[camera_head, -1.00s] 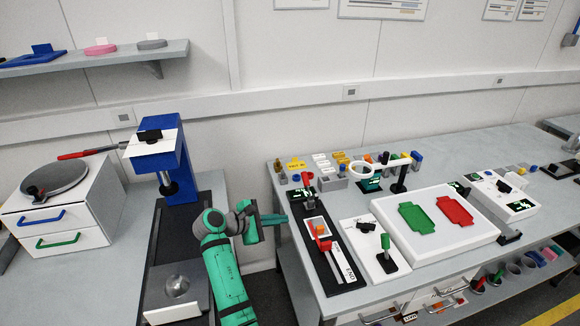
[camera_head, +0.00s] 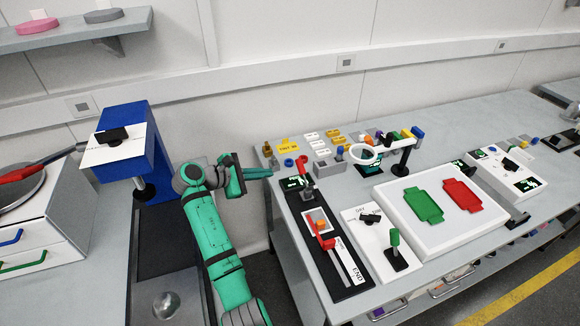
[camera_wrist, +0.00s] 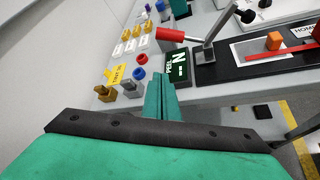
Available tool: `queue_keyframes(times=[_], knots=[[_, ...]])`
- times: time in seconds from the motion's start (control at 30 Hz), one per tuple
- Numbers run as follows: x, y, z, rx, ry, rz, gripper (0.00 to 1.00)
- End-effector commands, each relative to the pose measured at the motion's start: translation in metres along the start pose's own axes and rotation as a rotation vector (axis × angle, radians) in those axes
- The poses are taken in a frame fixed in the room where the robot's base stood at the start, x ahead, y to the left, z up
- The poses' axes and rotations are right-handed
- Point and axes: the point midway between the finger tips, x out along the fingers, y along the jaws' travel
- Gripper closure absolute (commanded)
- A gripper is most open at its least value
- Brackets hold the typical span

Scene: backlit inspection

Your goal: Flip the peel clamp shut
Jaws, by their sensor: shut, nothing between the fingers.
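The peel clamp is a grey fitting with a red-gripped lever (camera_head: 303,168) at the far end of the long black peel board (camera_head: 305,236). In the wrist view the red grip (camera_wrist: 171,35) points left, and a grey bar slants up from the clamp's base (camera_wrist: 205,53). A small dark display marked PEEL (camera_wrist: 178,66) lies beside it. My gripper (camera_head: 271,173) is shut and empty, just left of the clamp. In the wrist view its fingertips (camera_wrist: 160,76) are together, apart from the red grip and in front of it.
An orange block (camera_head: 320,225) and red slider sit further along the board. Blue and red rings, a yellow tag (camera_wrist: 115,74) and several small posts crowd the bench left of the display. A white panel with green and red plates (camera_head: 425,205) lies right.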

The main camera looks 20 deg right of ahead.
Motion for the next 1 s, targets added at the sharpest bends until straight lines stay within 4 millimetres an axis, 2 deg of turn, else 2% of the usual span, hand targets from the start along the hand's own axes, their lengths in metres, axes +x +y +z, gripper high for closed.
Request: queue_keyframes(times=[0.13,0.27,0.5,0.83,1.0], knots=[[0.003,0.000,0.000,0.000,0.000,-0.001,1.00],[0.015,0.000,0.000,0.001,0.000,-0.001,1.00],[0.057,-0.001,0.001,0.001,-0.002,-0.004,1.00],[0.104,-0.001,0.003,0.002,-0.003,-0.005,1.00],[0.096,-0.001,0.020,0.005,-0.001,-0.001,1.00]])
